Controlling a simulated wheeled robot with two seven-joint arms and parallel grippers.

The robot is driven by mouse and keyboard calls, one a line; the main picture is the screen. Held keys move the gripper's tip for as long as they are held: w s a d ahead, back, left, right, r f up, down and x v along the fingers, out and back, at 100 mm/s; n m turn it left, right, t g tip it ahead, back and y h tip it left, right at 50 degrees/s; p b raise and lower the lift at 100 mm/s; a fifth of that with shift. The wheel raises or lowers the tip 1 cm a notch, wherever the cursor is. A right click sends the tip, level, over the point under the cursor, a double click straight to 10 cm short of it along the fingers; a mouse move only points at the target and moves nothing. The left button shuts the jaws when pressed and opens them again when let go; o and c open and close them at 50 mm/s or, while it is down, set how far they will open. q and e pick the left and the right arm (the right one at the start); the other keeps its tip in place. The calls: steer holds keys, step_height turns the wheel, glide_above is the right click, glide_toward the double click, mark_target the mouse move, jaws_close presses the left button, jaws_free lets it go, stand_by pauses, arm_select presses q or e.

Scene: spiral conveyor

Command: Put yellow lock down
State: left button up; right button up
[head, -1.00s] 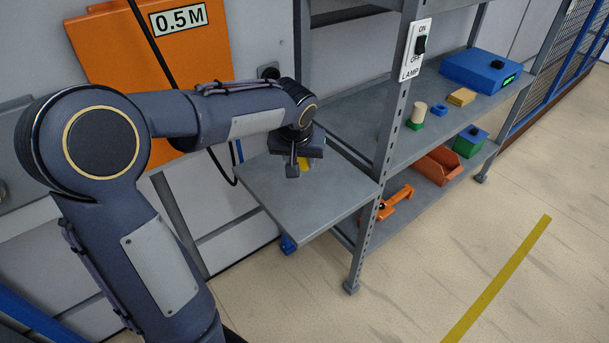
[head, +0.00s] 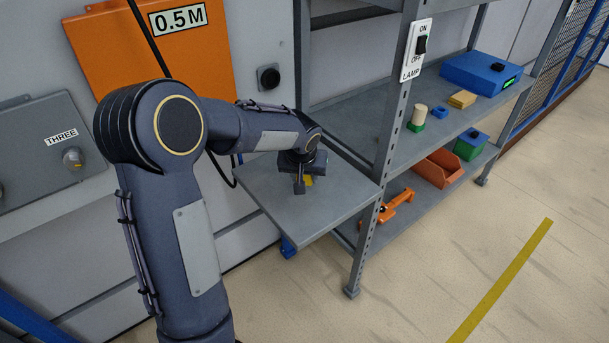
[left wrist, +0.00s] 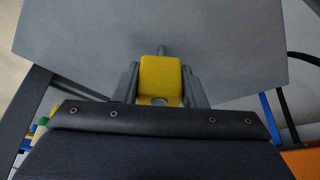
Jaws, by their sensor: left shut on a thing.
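The yellow lock (left wrist: 160,76) is between the fingers of my left gripper (left wrist: 160,88) in the left wrist view, with a grey metal stub showing beyond it. In the head view the left gripper (head: 301,187) is low over the grey side shelf (head: 330,215), and only a small part of the lock (head: 308,181) shows behind a finger. The gripper is shut on the lock. I cannot tell whether the lock touches the shelf surface. My right gripper is in neither view.
A grey rack stands to the right, its post (head: 385,160) carrying a lamp switch (head: 420,45). It holds a blue box (head: 485,72), small blocks, an orange bin (head: 438,168) and an orange tool (head: 397,206). The side shelf is bare around the gripper.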

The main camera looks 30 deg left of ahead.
arm_select(q)
steer(key=shift+f, duration=0.2)
steer(key=o, duration=1.1)
steer(key=shift+r, duration=0.1)
steer(key=shift+r, duration=0.45)
steer(key=p+v, duration=0.2)
steer(key=v, duration=0.9)
steer(key=s+d+f+m+h, duration=0.1)
steer(key=s+d, duration=0.2)
steer(key=s, duration=0.5)
steer(key=s+d+m+t+h, duration=0.1)
steer(key=s+d+h, duration=0.1)
steer(key=s, duration=0.6)
steer(key=s+d+f+h, duration=0.1)
steer(key=s+d+h, duration=0.1)
steer(key=s+d, duration=0.3)
steer(key=s, duration=0.4)
steer(key=shift+f+m+t, duration=0.3)
steer(key=shift+f+m, duration=0.05)
steer(key=shift+m, duration=0.05)
